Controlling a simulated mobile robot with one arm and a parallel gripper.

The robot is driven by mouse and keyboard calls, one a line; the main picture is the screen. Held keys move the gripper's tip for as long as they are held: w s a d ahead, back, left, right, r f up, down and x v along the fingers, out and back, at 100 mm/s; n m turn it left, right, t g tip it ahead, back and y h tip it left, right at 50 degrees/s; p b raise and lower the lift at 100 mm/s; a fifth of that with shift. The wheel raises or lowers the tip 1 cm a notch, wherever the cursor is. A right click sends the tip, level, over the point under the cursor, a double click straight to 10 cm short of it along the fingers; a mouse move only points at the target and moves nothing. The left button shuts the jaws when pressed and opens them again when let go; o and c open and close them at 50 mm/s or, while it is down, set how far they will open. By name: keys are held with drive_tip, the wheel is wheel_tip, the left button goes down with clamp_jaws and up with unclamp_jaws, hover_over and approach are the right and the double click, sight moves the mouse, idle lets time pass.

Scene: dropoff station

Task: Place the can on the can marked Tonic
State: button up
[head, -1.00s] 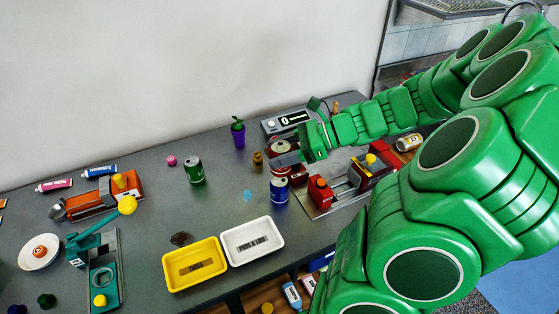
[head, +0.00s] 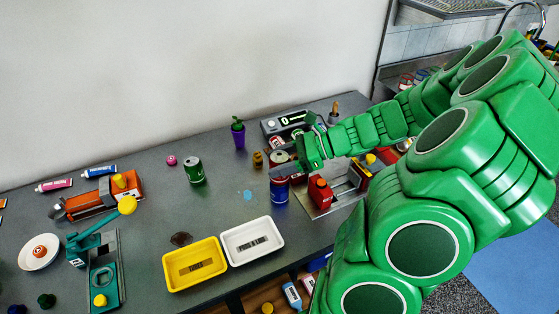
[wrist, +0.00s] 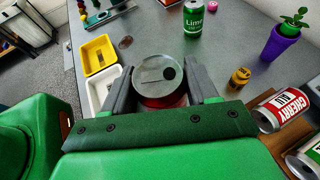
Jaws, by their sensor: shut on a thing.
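My gripper (wrist: 160,88) is shut on a red can with a silver top (wrist: 158,70), seen from above between the two grey fingers in the wrist view. In the head view my gripper (head: 284,166) is just above a blue can (head: 279,191) standing on the grey counter. The fingers hide much of the held can there. I cannot read the blue can's lettering. I cannot tell whether the held can touches it. The blue can is hidden in the wrist view.
A green Lime can (head: 194,170) stands to the left. A purple plant pot (head: 238,138) and a small brown bottle (head: 257,160) stand behind. A white tray (head: 277,239) and a yellow tray (head: 170,278) lie in front. A red device (head: 320,190) is close on the right.

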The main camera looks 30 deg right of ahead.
drive_tip(key=shift+f, duration=0.15)
drive_tip(key=o, duration=1)
